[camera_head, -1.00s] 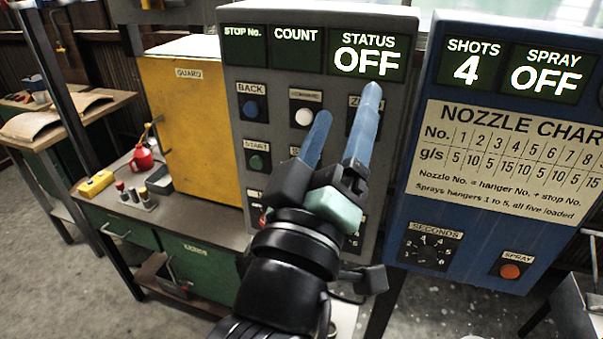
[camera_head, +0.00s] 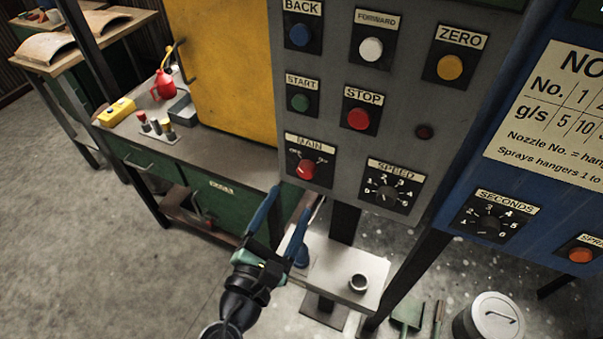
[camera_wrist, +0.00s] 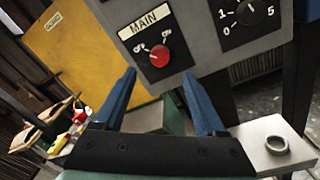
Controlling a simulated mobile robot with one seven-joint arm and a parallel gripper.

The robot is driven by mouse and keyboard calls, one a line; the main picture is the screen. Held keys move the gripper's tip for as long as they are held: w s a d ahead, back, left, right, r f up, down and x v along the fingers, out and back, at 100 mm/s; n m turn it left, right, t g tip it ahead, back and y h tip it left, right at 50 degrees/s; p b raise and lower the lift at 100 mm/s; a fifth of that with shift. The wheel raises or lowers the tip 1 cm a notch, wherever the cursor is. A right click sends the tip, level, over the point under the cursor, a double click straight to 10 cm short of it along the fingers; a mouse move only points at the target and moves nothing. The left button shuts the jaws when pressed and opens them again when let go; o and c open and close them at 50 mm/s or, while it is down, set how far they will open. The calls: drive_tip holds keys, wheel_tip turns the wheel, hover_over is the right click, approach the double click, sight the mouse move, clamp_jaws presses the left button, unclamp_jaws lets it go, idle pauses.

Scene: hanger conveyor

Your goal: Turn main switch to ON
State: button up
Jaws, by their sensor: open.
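The main switch (camera_head: 306,169) is a red rotary knob under a MAIN label, low on the left of the grey control panel (camera_head: 400,115). In the wrist view the red knob (camera_wrist: 159,56) sits between OFF on its left and ON on its right, and its white mark seems to point toward OFF. My gripper (camera_head: 288,200) is open and empty, with two blue fingers, just below the panel's lower left edge. In the wrist view the fingers (camera_wrist: 160,98) stand apart below the knob, not touching it.
The SPEED dial (camera_head: 390,194) is right of the main switch, with the red STOP button (camera_head: 359,119) above. A small shelf (camera_head: 330,262) with a metal cup (camera_head: 358,283) is below. The yellow guard (camera_head: 222,75) and bench (camera_head: 215,155) stand left; the blue panel (camera_head: 530,150) is right.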

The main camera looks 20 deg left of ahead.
sight(304, 174)
drive_tip(key=w, duration=0.7)
drive_tip(key=shift+w+a+p, duration=0.1)
drive_tip(key=shift+w+p, duration=0.15)
drive_tip(key=shift+p, duration=0.15)
drive_tip(key=shift+c, duration=0.2)
clamp_jaws()
